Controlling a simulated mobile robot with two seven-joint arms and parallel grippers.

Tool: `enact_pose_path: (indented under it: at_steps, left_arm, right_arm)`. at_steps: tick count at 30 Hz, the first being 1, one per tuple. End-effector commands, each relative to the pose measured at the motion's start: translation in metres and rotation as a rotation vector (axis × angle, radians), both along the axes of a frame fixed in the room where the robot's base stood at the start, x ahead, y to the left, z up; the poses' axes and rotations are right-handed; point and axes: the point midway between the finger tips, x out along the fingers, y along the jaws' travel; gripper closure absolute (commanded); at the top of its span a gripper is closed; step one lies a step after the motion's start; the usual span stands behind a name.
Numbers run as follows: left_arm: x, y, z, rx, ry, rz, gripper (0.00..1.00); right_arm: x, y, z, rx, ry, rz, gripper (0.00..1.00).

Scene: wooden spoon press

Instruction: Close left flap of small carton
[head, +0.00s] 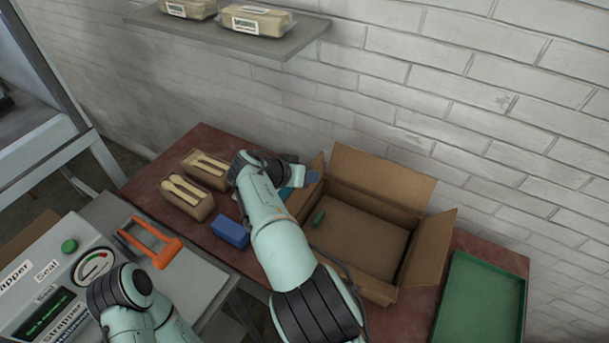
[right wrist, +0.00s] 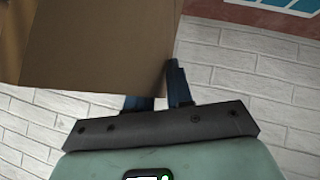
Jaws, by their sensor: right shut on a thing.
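The brown carton (head: 355,238) stands open on the dark red table. Its back flap (head: 382,178) and right flap (head: 428,248) stand up and lean outward. Its left flap (head: 318,165) is partly hidden behind my right gripper (head: 302,180). In the right wrist view, a brown cardboard panel (right wrist: 95,45) reaches down to the dark fingers of the right gripper (right wrist: 160,92), which are shut on it at its lower edge. My left arm shows at the lower left of the head view, but its gripper cannot be seen.
A green tray (head: 480,298) lies at the right.

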Motion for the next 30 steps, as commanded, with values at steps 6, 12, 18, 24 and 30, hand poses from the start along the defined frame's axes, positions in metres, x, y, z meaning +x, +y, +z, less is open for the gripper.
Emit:
enact_pose_path:
  at_steps: [6,12,18,24,30]
  left_arm:
    - [0.000,0.000,0.000,0.000,0.000,0.000,0.57]
    - [0.000,0.000,0.000,0.000,0.000,0.000,0.57]
    - [0.000,0.000,0.000,0.000,0.000,0.000,0.57]
    - [0.000,0.000,0.000,0.000,0.000,0.000,0.57]
    - [0.000,0.000,0.001,0.000,0.000,0.000,0.57]
  right_arm:
    - [-0.003,-0.011,-0.003,-0.021,0.020,-0.026,0.69]
    - [-0.003,-0.008,-0.003,-0.015,0.016,-0.020,0.69]
    - [-0.003,-0.005,-0.002,-0.010,0.014,-0.016,0.69]
    - [-0.004,-0.001,0.001,-0.009,0.011,-0.013,0.69]
    - [-0.018,0.018,0.022,-0.006,0.009,-0.011,0.69]
